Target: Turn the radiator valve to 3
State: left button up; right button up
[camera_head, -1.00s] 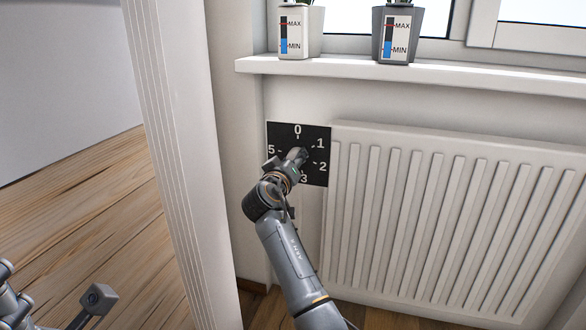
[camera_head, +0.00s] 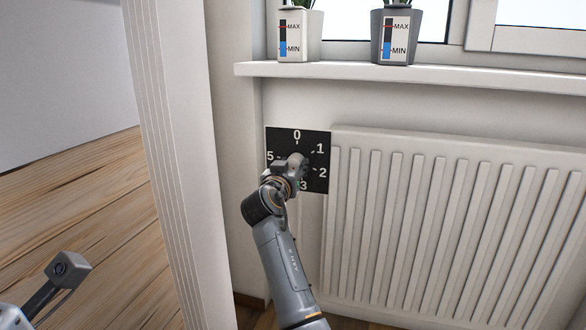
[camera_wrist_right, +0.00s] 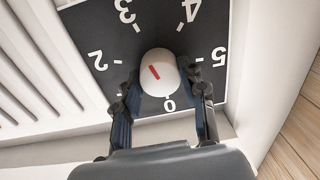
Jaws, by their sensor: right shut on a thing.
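The radiator valve knob (camera_wrist_right: 160,70) is round and white with a red mark, in the middle of a black dial plate (camera_wrist_right: 145,32) with white numbers. The red mark slants to the upper left in the right wrist view, roughly toward the 3; the 1 is hidden there. My right gripper (camera_wrist_right: 163,90) is shut on the knob, a finger on either side. In the head view my right gripper (camera_head: 294,170) covers the knob on the dial plate (camera_head: 318,185). Part of my left gripper (camera_head: 62,268) shows at the lower left; its jaw opening cannot be seen.
A white ribbed radiator (camera_head: 440,230) stands right of the dial. A window sill (camera_head: 440,76) above holds a white pot (camera_head: 298,38) and a grey pot (camera_head: 395,38). A white post (camera_head: 170,150) is on the left, with wooden floor (camera_head: 80,210) beyond it.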

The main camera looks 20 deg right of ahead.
jog(key=shift+f, duration=0.2)
jog(key=o, duration=1.1)
jog(key=shift+o, duration=0.2)
jog(key=shift+r, duration=0.1)
notch_tip(320, 180, up, 10)
